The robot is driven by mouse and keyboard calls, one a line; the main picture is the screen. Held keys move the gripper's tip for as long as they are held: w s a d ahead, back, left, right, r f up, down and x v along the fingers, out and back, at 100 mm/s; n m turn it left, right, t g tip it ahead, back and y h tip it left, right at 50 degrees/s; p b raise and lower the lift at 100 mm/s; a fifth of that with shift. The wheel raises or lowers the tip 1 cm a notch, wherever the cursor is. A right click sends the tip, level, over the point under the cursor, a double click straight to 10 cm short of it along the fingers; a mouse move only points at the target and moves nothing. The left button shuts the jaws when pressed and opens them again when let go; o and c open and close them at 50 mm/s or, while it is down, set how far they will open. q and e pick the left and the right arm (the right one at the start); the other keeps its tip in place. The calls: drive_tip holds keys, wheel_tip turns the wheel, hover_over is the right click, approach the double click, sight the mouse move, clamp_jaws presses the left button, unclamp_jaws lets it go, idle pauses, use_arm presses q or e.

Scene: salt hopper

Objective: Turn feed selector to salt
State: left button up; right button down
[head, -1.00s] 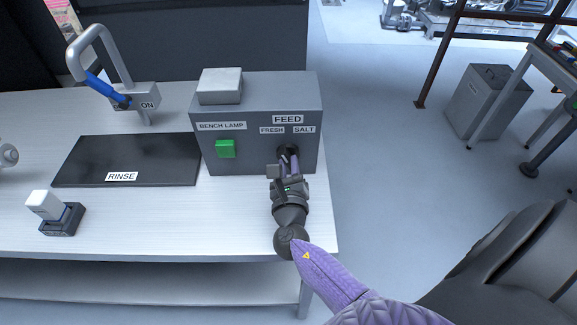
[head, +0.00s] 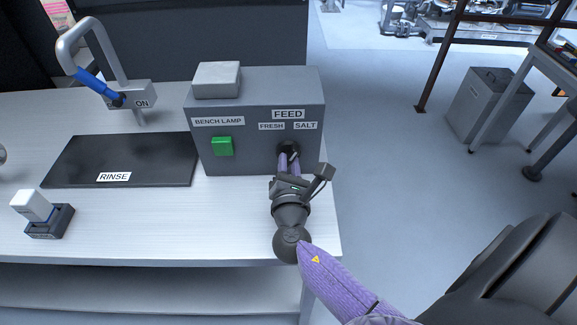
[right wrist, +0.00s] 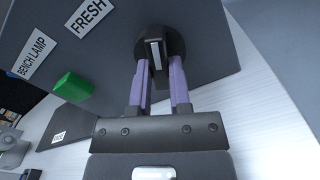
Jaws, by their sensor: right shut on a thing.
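The feed selector (head: 289,148) is a round black knob on the front of a grey box, below the FEED, FRESH and SALT labels. My right gripper (head: 288,158) is shut on it, with its purple fingers on either side. In the right wrist view the knob (right wrist: 160,52) has a pale line on its grip bar, lined up with the fingers. Against the tilted FRESH label (right wrist: 89,17), that line leans to the SALT side. The SALT label (head: 305,126) shows in the head view only. My left gripper is not in view.
A green BENCH LAMP switch (head: 222,146) is left of the knob on the same box. A black RINSE mat (head: 120,155), a tap with a blue lever (head: 98,87) and a white-topped block (head: 32,205) stand further left. Floor is open right of the bench.

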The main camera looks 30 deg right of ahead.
drive_tip(key=shift+m, duration=0.6)
drive_tip(key=shift+m+b, duration=0.3)
drive_tip(key=c, duration=0.6)
unclamp_jaws()
drive_tip(key=shift+o, duration=0.2)
drive_tip(key=v, duration=1)
